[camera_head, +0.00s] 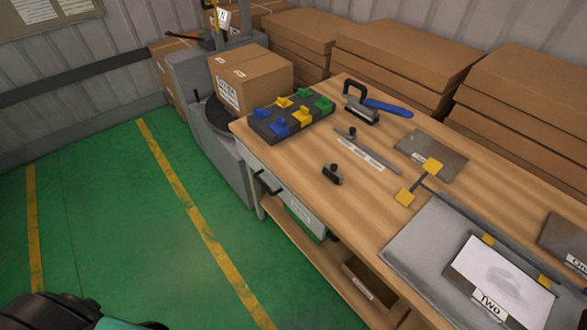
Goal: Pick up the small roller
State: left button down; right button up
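A small dark piece with a rounded top (332,174) lies alone on the wooden workbench (300,161), near its front edge. It may be the small roller, but it is too small to tell for sure. Behind it lies a long grey bar with a black knob (367,152) and a label. Neither of my grippers is in view; a dark part at the bottom left seems to be my own arm.
A dark block with blue, yellow and green pieces (290,115) sits at the bench's left end. A yellow-ended piece (405,197) and metal plates lie to the right, with a paper marked "TWO" (500,280). Cardboard boxes (405,55) stand behind. Green floor (110,220) is open at left.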

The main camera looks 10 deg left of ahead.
aim_at(330, 171)
jog(key=z, duration=1.2)
jog(key=u, duration=1.2)
jog(key=j+z, duration=0.2)
jog(key=z, duration=0.25)
jog(key=j+z, duration=0.15)
jog(key=z, duration=0.25)
jog(key=k+j+z, duration=0.1)
jog(key=z, duration=0.35)
jog(key=j, duration=0.05)
